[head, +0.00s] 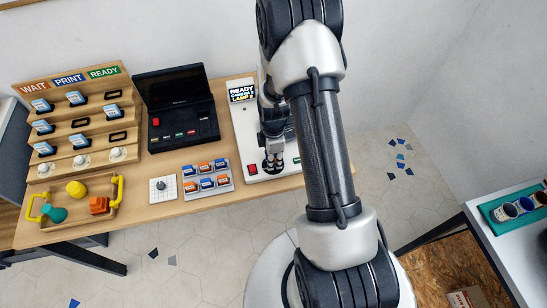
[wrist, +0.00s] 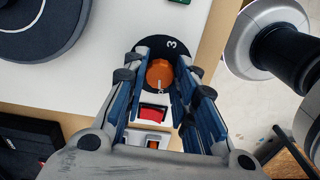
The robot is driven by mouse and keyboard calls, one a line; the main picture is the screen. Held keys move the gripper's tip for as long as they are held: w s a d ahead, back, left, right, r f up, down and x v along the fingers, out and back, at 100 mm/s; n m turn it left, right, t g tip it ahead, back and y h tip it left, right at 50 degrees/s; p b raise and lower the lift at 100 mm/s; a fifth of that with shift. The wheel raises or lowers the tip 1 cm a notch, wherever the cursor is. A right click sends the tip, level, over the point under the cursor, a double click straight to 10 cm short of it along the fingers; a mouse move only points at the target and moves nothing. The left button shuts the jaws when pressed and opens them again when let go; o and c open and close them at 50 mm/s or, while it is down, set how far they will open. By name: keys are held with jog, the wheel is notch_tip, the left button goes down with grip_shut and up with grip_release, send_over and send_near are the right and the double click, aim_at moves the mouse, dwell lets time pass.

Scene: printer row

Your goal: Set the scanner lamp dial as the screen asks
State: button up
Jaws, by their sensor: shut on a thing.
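The scanner unit is a white panel (head: 243,125) at the right of the table. Its small screen (head: 242,93) reads READY, with a CAMERA line and a LAMP line below; their end figures are too small to be sure of. In the wrist view an orange dial (wrist: 159,72) sits on a black round plate (wrist: 174,47) with a white 3 at its upper right. A pale pointer on the dial faces the picture's bottom. My gripper (wrist: 161,66) is shut on the dial, a finger on each side. In the head view my gripper (head: 273,158) largely hides the dial.
A red button (head: 252,169) lies beside the dial plate. A dark round disc (wrist: 38,25) is on the panel. To the left are a block of several blue and orange switches (head: 207,176), a black console (head: 180,108), a wooden rack (head: 78,115) and a tray (head: 75,217).

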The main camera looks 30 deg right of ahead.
jog(key=m, duration=2)
jog(key=shift+a+m, duration=0.1)
jog(key=shift+m, duration=0.2)
jog(key=m, duration=0.5)
jog(key=shift+m, duration=0.3)
jog(key=shift+p, duration=0.3)
jog(key=o, duration=1.1)
jog(key=shift+c, duration=0.2)
